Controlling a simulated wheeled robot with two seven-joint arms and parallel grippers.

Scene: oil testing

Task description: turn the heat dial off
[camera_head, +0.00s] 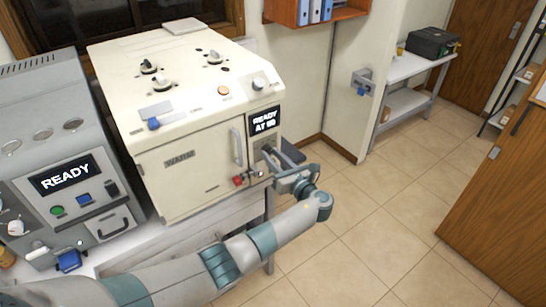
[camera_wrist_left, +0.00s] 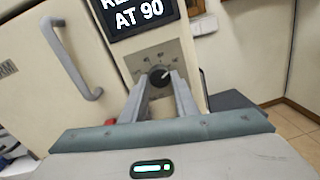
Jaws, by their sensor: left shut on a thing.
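The heat dial (camera_wrist_left: 159,76) is a round black knob on a grey scale plate (camera_wrist_left: 145,60) on the front of the cream machine (camera_head: 195,165). In the left wrist view it sits between the tips of my left gripper (camera_wrist_left: 160,80), which is shut on it. In the head view my left gripper (camera_head: 262,174) reaches the machine's lower right front, and the arm and hand hide most of the dial. A display (camera_head: 264,121) above the dial reads "READY AT 90". My right gripper is not in view.
A door handle (camera_wrist_left: 75,60) stands out left of the dial. A red knob (camera_head: 238,181) is beside my gripper. A grey machine (camera_head: 60,150) reading "READY" stands at left. The tiled floor (camera_head: 370,225) to the right is clear.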

